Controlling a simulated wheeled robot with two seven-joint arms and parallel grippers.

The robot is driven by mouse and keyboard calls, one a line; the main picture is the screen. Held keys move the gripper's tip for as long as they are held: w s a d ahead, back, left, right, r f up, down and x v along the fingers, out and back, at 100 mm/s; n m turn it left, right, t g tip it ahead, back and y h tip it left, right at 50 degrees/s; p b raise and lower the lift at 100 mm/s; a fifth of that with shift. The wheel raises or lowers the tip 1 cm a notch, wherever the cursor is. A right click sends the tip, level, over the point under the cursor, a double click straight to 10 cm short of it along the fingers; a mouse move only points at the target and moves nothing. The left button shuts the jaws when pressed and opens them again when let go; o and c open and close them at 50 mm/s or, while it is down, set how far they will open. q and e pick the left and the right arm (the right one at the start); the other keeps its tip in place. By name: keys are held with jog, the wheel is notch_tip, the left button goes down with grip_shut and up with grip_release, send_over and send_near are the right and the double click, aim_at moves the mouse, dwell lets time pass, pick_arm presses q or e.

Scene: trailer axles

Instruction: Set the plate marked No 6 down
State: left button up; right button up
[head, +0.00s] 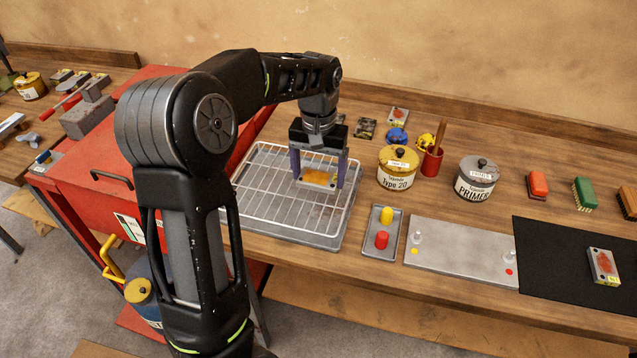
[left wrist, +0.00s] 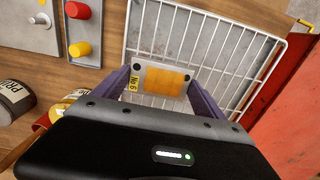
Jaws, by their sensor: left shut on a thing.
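The plate marked No 6 (left wrist: 160,80) is a small grey plate with an orange patch, two dark holes and a yellow label, seen in the left wrist view. It also shows in the head view (head: 319,179). My left gripper (head: 318,178) is shut on it, with a purple finger at each end of the plate. The plate is over the white wire rack (head: 262,168), which lies in a grey metal tray (head: 290,234). I cannot tell whether the plate touches the wires. My right gripper is not in view.
A small tray (head: 369,246) with a yellow and a red peg stands right of the rack. Beyond it are a metal board (head: 462,250), a black mat (head: 560,262) with another plate (head: 603,266), and a yellow tin (head: 398,170). The rack's left part is bare.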

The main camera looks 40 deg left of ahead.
aim_at(319, 178)
pick_arm(q)
jog(key=shift+r, duration=0.1)
jog(key=shift+f+p, duration=0.3)
jog(key=shift+f, duration=1.6)
jog(key=shift+f, duration=0.15)
jog(key=o, duration=2)
notch_tip(319, 178, up, 12)
jog(key=shift+r+b, duration=0.15)
jog(key=shift+b, duration=0.4)
